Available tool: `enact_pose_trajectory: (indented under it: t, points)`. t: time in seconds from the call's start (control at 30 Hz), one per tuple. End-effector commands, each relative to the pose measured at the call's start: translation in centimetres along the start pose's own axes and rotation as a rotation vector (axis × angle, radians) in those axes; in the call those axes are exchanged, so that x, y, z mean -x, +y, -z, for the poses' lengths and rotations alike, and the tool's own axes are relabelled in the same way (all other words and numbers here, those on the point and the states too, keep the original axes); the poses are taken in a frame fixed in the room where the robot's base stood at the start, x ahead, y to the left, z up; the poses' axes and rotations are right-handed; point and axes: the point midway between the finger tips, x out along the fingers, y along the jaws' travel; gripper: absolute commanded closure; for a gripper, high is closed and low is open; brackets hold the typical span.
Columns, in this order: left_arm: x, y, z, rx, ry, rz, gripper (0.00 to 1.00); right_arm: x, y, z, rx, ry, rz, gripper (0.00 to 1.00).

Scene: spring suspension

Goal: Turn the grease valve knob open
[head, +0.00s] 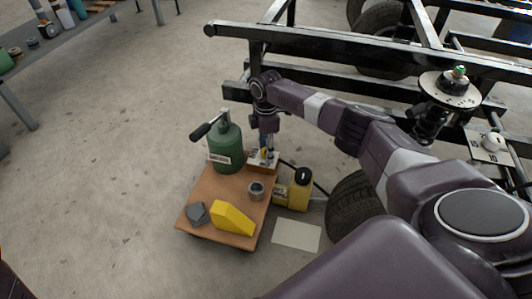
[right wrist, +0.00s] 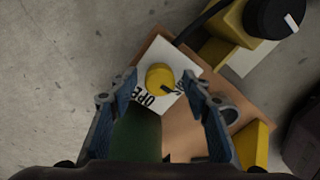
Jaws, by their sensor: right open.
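The grease valve knob (right wrist: 159,76) is a round yellow knob with a dark pointer mark towards the lower right. It sits on a white plate (right wrist: 152,52) with partly hidden black lettering; "OPE" is readable. In the head view the plate's wooden-sided block (head: 262,166) is at the back of a small brown table. My right gripper (head: 266,152) points down above it. In the right wrist view its open blue fingers (right wrist: 160,88) stand on both sides of the knob, with visible gaps. Contact cannot be seen. My left gripper is out of view.
A green grease canister (head: 226,148) with a black-handled lever stands left of the block. A grey cup (head: 256,190), a yellow wedge-shaped object (head: 232,218) and a dark grey piece (head: 196,213) are on the brown table (head: 208,187). A yellow container (head: 301,188) stands to the right.

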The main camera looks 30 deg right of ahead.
Motion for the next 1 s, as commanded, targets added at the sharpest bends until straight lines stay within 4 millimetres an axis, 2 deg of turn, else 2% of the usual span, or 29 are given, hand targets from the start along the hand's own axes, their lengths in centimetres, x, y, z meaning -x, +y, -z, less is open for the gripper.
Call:
enact_pose_trajectory:
  t: [0.33, 0.7, 1.0]
  points:
    - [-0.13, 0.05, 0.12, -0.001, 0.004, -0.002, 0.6, -0.21, 0.02, 0.03, 0.0, 0.001, -0.001, 0.57]
    - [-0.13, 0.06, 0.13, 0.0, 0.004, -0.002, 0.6, -0.21, 0.01, 0.02, 0.0, 0.0, 0.0, 0.97]
    - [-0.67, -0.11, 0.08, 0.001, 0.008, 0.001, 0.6, -0.01, -0.05, 0.11, -0.039, 0.002, 0.001, 0.97]
